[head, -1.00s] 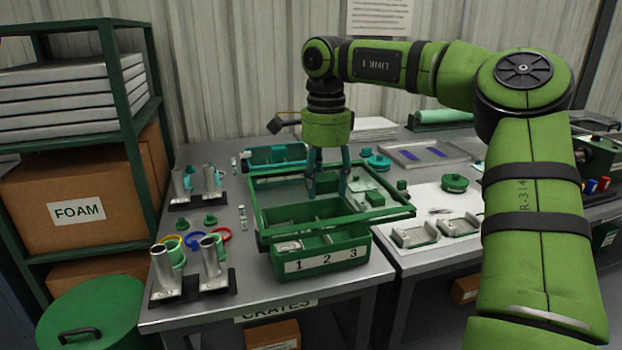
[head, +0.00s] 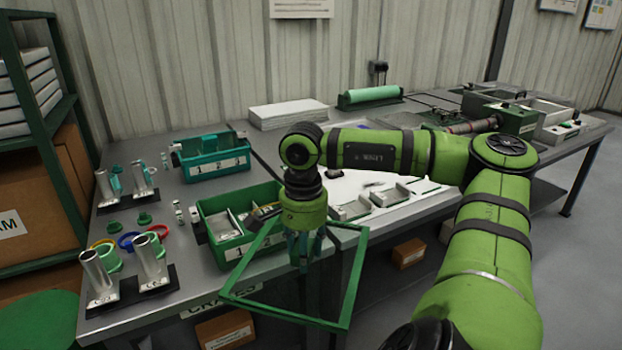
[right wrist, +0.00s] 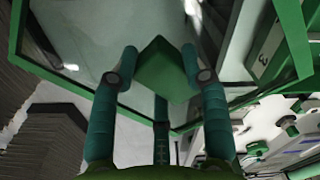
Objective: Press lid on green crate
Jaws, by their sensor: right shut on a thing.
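The green crate (head: 215,257) stands on the near table, open at the top, with dividers and some parts inside. The lid (head: 352,278) is a clear panel in a green frame. It is off the crate, turned askew, and hangs at the crate's front right, partly past the table's front edge. My right gripper (head: 303,258) is shut on the lid's green knob (right wrist: 168,72), which sits between the two fingers in the right wrist view. The gripper and wrist hide the crate's right end. My left gripper is not in view.
A teal crate (head: 190,174) marked with numbers stands behind the green one. Metal tubes on black bases (head: 153,258) and coloured rings (head: 129,240) stand to the left. White sheets (head: 288,112) lie at the back. Small trays (head: 350,207) lie on the right table.

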